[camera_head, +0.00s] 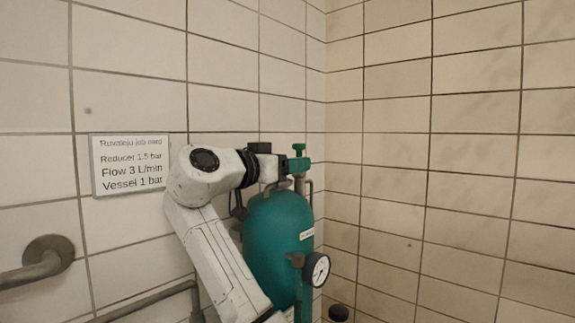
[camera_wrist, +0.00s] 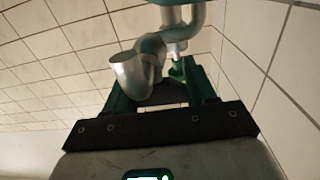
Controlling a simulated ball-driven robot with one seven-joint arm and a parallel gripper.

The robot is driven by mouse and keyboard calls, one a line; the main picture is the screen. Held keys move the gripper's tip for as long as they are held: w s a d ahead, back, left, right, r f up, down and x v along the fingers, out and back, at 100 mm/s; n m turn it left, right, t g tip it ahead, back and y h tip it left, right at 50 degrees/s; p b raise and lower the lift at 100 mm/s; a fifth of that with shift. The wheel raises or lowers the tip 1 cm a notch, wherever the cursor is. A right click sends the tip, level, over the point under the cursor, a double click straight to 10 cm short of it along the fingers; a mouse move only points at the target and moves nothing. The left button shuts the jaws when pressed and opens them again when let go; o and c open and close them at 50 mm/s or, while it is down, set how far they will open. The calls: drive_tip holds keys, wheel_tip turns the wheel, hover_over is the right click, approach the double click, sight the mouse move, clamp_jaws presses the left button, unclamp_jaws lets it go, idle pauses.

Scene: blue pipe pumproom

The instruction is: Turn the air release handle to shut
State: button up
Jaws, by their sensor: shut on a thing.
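The green air release handle (camera_head: 299,148) stands at the top of the teal vessel (camera_head: 275,240), with a small knob showing above my fingers. My gripper (camera_head: 299,164) reaches it from the left, its green fingers at the handle. In the wrist view my gripper (camera_wrist: 160,84) has its two green fingers on either side of grey pipework, and a bit of the green handle (camera_wrist: 178,69) shows between them. My gripper is shut on the handle. The fingers hide much of the handle, so its turn angle is hard to tell.
A round gauge (camera_head: 316,269) is on the vessel's right front. A bent grey pipe (camera_wrist: 135,72) is close to my fingers. A job card (camera_head: 129,164) hangs on the left wall, and a wall pipe (camera_head: 40,263) is below it. Tiled walls meet behind the vessel.

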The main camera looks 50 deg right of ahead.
idle(0.4)
drive_tip(key=o, duration=1)
drive_tip(key=shift+o, duration=0.2)
drive_tip(key=a+b, duration=0.2)
drive_tip(key=a, duration=0.9)
drive_tip(key=shift+b, duration=0.4)
